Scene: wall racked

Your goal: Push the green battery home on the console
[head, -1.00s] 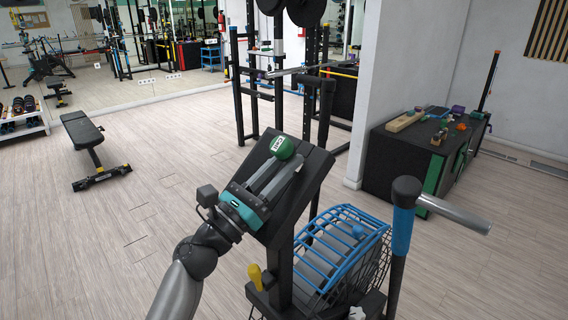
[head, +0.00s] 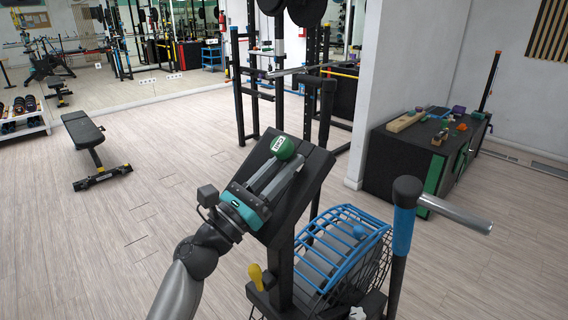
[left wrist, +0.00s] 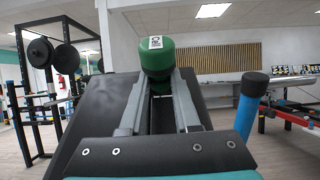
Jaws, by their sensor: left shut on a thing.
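The green battery (head: 282,147) has a white label and sits between my left gripper's fingertips, over the upper part of the black tilted console (head: 308,172). My left gripper (head: 279,156) reaches up along the console face and is shut on the battery. In the left wrist view the battery (left wrist: 156,57) shows upright at the end of both grey fingers (left wrist: 158,85), with the dark console panel (left wrist: 97,115) behind and to the left. The contact between battery and console is hidden by the fingers. My right gripper is not in view.
The console stands on an exercise bike with a blue-barred fan cage (head: 345,240) and a blue-gripped handle (head: 403,225) at right. A black cabinet with small items (head: 415,155) stands at the right. A bench (head: 88,140) is at left; open floor lies between.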

